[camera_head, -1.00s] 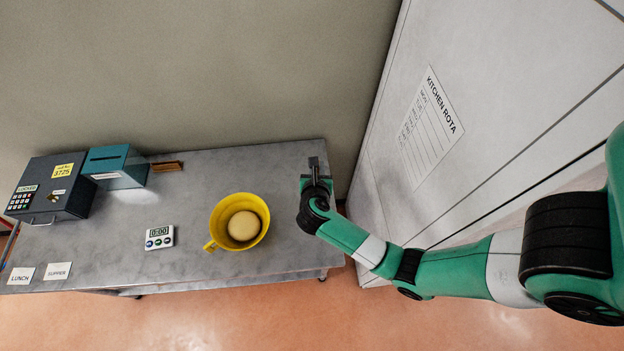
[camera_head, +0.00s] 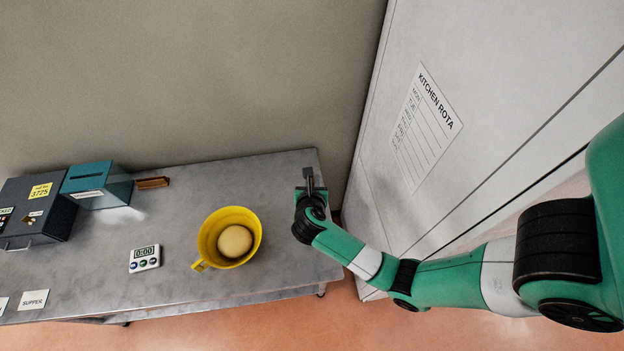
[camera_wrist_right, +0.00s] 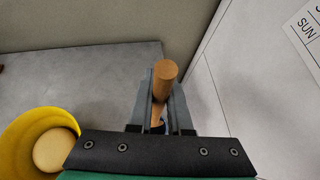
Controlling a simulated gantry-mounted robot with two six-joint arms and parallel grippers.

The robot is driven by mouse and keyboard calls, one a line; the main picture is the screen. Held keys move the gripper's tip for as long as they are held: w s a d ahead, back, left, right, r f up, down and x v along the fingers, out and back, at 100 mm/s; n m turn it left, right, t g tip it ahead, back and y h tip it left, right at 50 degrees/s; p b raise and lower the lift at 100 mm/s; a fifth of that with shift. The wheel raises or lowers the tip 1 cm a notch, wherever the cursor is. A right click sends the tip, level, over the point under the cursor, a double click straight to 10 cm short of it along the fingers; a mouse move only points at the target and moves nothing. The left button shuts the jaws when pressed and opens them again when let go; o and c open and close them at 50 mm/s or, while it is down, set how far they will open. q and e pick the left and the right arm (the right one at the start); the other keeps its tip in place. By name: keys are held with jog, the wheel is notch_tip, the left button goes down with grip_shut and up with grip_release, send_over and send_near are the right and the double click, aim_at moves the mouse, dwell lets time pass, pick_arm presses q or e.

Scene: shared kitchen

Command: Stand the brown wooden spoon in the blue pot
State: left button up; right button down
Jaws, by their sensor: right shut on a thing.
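My right gripper (camera_head: 309,182) is over the right end of the grey table. In the right wrist view its fingers (camera_wrist_right: 161,112) are shut on a brown wooden rod-like piece with a rounded end, which I take to be the wooden spoon (camera_wrist_right: 166,72). The rounded end points up toward the camera; the lower part is hidden between the fingers. A small dark bluish patch shows below the spoon between the fingers; I cannot tell whether it is the blue pot. No blue pot is clearly visible in either view. My left gripper is not in view.
A yellow handled bowl (camera_head: 206,244) holding a pale round ball (camera_head: 235,241) stands left of my right gripper. A white timer (camera_head: 145,258), teal slotted box (camera_head: 95,185), dark keypad box (camera_head: 36,211) and small brown block (camera_head: 152,183) are farther left. A pale panel (camera_head: 500,110) rises close on the right.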

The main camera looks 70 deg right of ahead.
notch_tip(320, 180, down, 9)
jog(key=b, duration=0.6)
jog(key=shift+r, duration=0.2)
jog(key=c, duration=0.8)
grip_release()
jog(key=shift+o, duration=0.2)
jog(key=v, duration=1.1)
jog(key=shift+a+r+p, duration=0.15)
jog(key=shift+a+p, duration=0.1)
jog(key=shift+p, duration=0.2)
jog(key=shift+s, duration=0.15)
